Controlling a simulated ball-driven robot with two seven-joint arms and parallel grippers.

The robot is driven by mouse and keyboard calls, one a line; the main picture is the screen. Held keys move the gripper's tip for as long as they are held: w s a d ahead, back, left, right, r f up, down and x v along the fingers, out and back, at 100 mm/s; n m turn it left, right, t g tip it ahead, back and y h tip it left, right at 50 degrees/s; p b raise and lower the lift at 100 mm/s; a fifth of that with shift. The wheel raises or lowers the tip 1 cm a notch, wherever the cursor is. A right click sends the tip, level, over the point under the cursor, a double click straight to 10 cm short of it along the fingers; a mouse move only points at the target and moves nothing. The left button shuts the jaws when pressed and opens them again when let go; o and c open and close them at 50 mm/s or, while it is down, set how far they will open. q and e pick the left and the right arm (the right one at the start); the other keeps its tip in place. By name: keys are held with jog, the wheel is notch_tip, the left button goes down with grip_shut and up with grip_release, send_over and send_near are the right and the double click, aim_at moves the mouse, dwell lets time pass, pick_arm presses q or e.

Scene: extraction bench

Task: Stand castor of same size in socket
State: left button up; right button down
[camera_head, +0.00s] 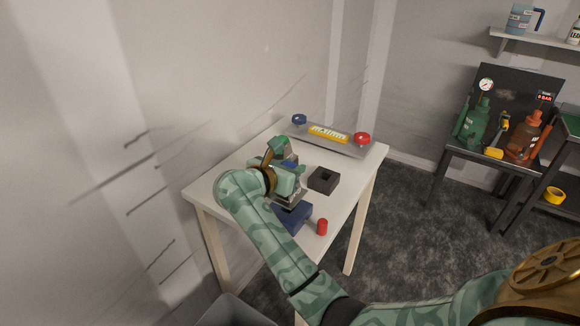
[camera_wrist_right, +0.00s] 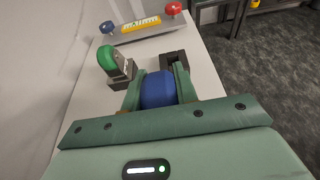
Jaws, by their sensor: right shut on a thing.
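My right gripper (camera_wrist_right: 158,92) is shut on a blue rounded piece, likely a castor wheel (camera_wrist_right: 158,89), which sits between its two green fingers. In the head view this gripper (camera_head: 287,172) is over the table, and only a little of the blue piece shows. A dark block with a square socket (camera_head: 323,181) stands just right of the gripper; in the wrist view the block (camera_wrist_right: 174,57) is beyond the held piece, its socket looking empty. A green-wheeled castor (camera_wrist_right: 108,58) with a grey bracket stands upright in or on another dark block to the left. My left gripper is out of view.
A grey panel (camera_head: 350,148) with a yellow label, a blue knob and a red knob lies at the table's back. A navy block (camera_head: 293,218) and a red cylinder (camera_head: 322,227) are near the front edge. The table's (camera_head: 352,183) right side is clear.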

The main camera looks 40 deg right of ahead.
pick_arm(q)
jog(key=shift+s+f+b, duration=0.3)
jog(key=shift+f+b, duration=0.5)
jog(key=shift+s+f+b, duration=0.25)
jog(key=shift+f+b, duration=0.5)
pick_arm(e)
jog(key=shift+f, duration=2.15)
jog(key=c, duration=1)
grip_release()
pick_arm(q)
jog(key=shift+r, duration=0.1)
